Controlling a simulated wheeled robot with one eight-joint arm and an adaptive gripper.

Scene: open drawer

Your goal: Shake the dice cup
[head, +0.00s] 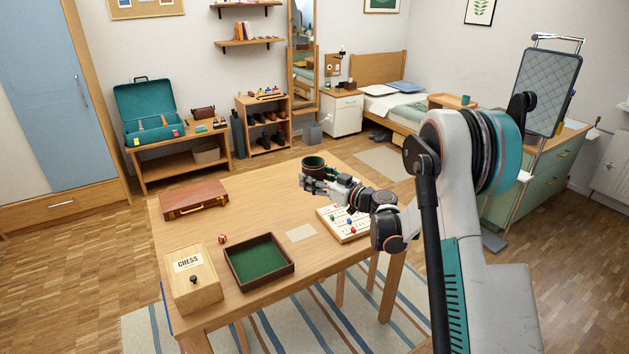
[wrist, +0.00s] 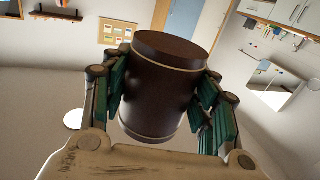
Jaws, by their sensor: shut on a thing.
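A red die (head: 222,239) lies on the table near the green-lined tray (head: 258,262). I cannot see the bottom of the cup's inside.
A chess box (head: 193,278) stands at the table's front left, and a brown case (head: 194,199) lies behind it. A white game board with coloured pegs (head: 345,223) lies under my wrist. A pale card (head: 300,233) lies beside the tray. The table's middle is clear.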

